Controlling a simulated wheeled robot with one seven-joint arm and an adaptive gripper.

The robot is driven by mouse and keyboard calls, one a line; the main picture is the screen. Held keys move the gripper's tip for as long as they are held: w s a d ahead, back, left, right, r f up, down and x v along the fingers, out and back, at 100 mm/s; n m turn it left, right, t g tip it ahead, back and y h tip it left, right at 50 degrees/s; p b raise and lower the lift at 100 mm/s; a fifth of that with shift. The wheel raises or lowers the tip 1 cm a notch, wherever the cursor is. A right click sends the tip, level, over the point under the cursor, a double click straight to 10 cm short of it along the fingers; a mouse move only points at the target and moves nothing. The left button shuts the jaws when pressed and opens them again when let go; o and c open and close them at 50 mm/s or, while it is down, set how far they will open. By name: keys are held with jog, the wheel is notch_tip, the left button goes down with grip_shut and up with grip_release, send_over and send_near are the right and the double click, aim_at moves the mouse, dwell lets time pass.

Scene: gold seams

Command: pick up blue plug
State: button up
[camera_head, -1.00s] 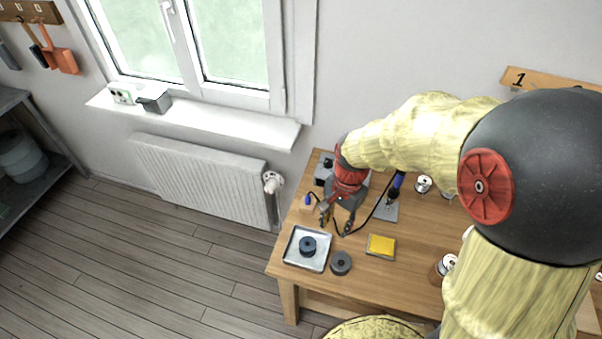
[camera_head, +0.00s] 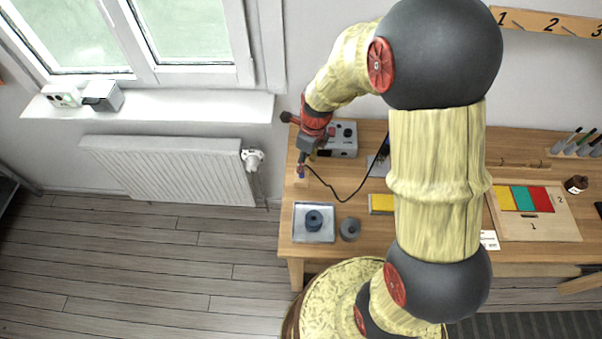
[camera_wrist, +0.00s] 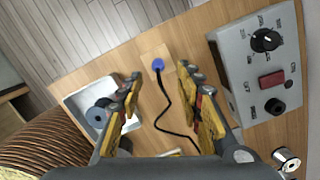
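The blue plug (camera_wrist: 158,65) is a small blue piece at the end of a black cable, on a light wooden block (camera_wrist: 155,54) in the wrist view. In the head view the plug (camera_head: 301,172) shows just below my gripper (camera_head: 304,158). In the wrist view my gripper (camera_wrist: 162,95) is open, its two yellow-and-black fingers spread wide. The plug appears between and beyond the fingertips, with no finger seen touching it. In the head view the gripper is small and its fingers partly merge with the plug.
A grey control box (camera_head: 343,140) with knobs stands right of the plug. A metal tray (camera_head: 314,236) with a dark spool (camera_head: 313,219) is nearer the front; another spool (camera_head: 350,229) stands beside it. The black cable (camera_head: 345,200) curves across the table. A yellow sponge-like block (camera_head: 381,203) lies further right.

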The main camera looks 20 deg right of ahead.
jog(key=f, duration=0.2)
jog(key=f+b, duration=0.1)
jog(key=f, duration=0.1)
jog(key=a+f, duration=0.1)
jog(key=f, duration=0.1)
jog(key=shift+w+b, duration=0.3)
jog(key=shift+b, duration=0.1)
jog(key=shift+c, duration=1.2)
grip_shut()
